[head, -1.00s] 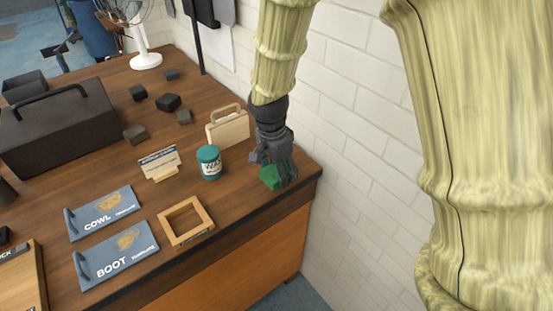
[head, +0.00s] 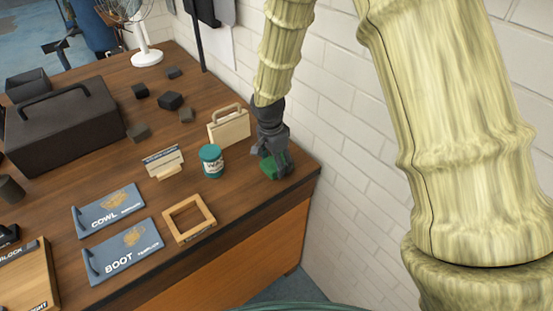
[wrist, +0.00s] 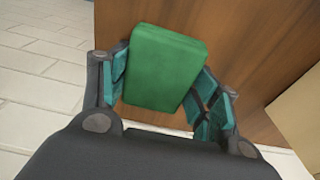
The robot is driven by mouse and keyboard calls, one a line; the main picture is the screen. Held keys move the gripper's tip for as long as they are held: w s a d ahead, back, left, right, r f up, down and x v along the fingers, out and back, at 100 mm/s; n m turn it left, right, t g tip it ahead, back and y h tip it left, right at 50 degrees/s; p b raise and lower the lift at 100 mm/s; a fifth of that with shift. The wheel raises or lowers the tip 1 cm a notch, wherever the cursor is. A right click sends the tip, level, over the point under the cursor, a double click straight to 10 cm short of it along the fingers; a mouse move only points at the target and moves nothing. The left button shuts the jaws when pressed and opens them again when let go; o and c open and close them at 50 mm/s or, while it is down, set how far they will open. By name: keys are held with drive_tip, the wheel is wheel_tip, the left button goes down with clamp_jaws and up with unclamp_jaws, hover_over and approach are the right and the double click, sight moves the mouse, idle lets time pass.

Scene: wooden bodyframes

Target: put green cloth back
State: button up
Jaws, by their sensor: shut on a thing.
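The green cloth (head: 269,169) is a folded green block at the right end of the wooden workbench (head: 240,190). In the wrist view the green cloth (wrist: 163,68) lies between the two fingers, over brown wood. My gripper (head: 275,170) points down and is shut on the cloth; it also shows in the wrist view (wrist: 165,95). The fingers hide part of the cloth in the head view. I cannot tell whether the cloth touches the bench top.
A teal-lidded jar (head: 211,161) stands left of my gripper, with a beige case (head: 229,126) behind it. A square wooden frame (head: 189,219) lies near the front edge. A white brick wall (head: 350,130) rises close on the right. Blue COWL (head: 108,211) and BOOT (head: 122,250) templates lie left.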

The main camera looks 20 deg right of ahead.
sight(273, 163)
drive_tip(key=shift+f, duration=0.15)
drive_tip(key=o, duration=0.9)
drive_tip(key=shift+s+a+r+b, duration=0.1)
drive_tip(key=shift+a+r+b, duration=0.25)
drive_tip(key=shift+r, duration=1.7)
drive_tip(key=shift+s+a+r+b, duration=0.1)
drive_tip(key=shift+r+b, duration=0.35)
drive_tip(key=shift+r, duration=1.55)
drive_tip(key=shift+s+a+r+b, duration=0.1)
drive_tip(key=shift+a+r+b, duration=0.25)
drive_tip(key=shift+r, duration=1.7)
drive_tip(key=shift+d, duration=0.15)
